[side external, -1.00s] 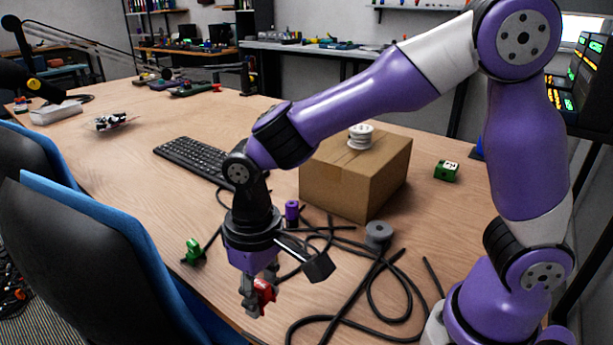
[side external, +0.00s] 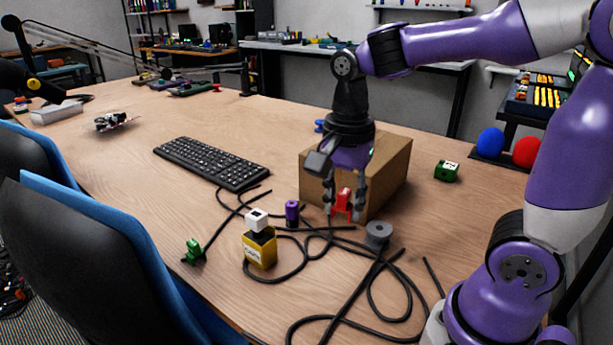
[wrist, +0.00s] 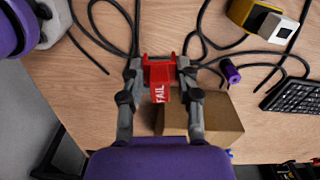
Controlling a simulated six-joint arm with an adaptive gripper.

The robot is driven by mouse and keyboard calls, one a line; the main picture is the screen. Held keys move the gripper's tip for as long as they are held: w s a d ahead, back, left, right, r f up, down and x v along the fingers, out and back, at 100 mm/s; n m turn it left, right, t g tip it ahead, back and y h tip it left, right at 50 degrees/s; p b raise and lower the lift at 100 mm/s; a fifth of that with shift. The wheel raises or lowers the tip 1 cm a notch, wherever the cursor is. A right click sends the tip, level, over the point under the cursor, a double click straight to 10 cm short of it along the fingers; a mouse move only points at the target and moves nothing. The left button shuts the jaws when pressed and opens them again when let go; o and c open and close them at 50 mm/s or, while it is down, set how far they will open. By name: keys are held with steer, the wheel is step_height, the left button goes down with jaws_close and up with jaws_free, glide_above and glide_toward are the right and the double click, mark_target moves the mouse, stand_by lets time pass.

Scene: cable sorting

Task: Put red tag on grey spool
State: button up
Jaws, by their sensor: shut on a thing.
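The red tag (side external: 343,203), marked FAIL in the wrist view (wrist: 161,80), is between the fingertips of my gripper (side external: 342,212). My gripper is shut on it and holds it in the air. The grey spool (side external: 378,234) lies on the table to the right of and below the tag in the side view, among black cables and apart from the tag. I cannot make out the grey spool in the wrist view; the gripper and tag may cover it.
A cardboard box (side external: 388,175) stands close behind my gripper. A purple spool (side external: 292,211), a yellow bottle with a white cap (side external: 260,245), a green connector (side external: 193,251) and black cables (side external: 372,290) lie around. A keyboard (side external: 212,163) is further left.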

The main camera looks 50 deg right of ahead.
steer(key=d+m, duration=0.2)
steer(key=d, duration=0.2)
glide_above(380, 228)
step_height(380, 228, down, 7)
steer(key=shift+r, duration=0.2)
steer(key=shift+f, duration=2.05)
steer(key=shift+f, duration=0.1)
steer(key=o, duration=0.8)
